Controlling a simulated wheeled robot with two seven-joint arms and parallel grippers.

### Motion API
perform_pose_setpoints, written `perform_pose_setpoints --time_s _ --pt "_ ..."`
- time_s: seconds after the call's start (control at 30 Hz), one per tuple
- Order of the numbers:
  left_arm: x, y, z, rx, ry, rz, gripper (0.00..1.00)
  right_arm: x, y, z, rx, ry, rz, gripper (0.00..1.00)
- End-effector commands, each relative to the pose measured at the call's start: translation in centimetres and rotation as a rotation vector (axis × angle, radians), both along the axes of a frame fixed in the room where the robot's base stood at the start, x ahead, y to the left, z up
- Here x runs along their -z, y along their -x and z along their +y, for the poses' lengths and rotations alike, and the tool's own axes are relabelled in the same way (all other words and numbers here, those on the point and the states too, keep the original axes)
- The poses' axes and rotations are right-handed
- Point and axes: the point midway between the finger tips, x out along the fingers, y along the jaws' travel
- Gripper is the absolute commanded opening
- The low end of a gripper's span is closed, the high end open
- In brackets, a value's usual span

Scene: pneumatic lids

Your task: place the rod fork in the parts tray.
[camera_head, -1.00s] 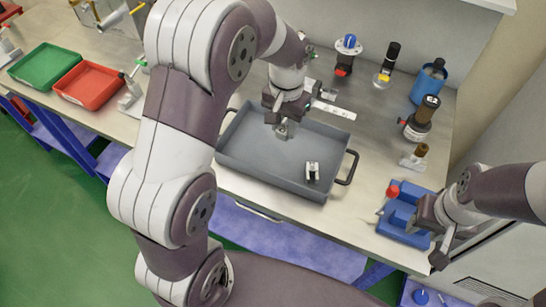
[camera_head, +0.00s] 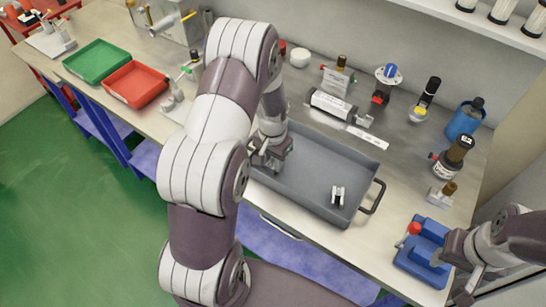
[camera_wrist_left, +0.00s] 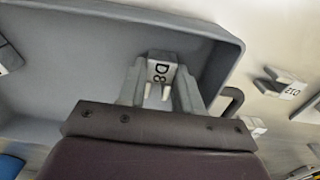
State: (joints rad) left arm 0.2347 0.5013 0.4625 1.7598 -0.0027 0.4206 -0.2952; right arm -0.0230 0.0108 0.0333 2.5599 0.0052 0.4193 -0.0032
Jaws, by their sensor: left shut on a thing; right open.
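The grey parts tray (camera_head: 312,199) with dark handles sits on the bench in the head view; its wall also shows in the left wrist view (camera_wrist_left: 60,75). My left gripper (camera_head: 268,158) is over the tray's left part, partly hidden by my arm. In the left wrist view its fingers (camera_wrist_left: 158,98) are shut on a small silver two-pronged part with dark marking, apparently the rod fork (camera_wrist_left: 160,72). Whether it touches the tray floor I cannot tell. Another small silver part (camera_head: 338,195) lies in the tray's right half. My right gripper (camera_head: 452,249) is open beside the blue fixture.
The blue fixture (camera_head: 420,262) with a red knob stands at the bench's front right. A cylinder (camera_head: 332,104) and several upright parts stand behind the tray. Red (camera_head: 135,84) and green (camera_head: 96,62) trays lie at left. The tray's middle is clear.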

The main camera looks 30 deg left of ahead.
Motion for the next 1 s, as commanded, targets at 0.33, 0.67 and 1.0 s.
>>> perform_pose_setpoints --time_s 0.33,0.67,1.0 --pt "0.3 0.0 0.0 0.0 0.0 -0.001 0.53 0.2 0.0 0.0 0.0 0.0 0.0 0.43" --pt "-0.1 -0.1 0.0 0.0 0.0 -0.002 0.59 0.0 0.0 0.0 0.0 0.0 0.0 0.43" --pt "-7.5 -0.2 0.0 0.0 -0.001 -0.008 0.59 1.4 0.0 0.0 0.0 0.0 0.0 0.43"
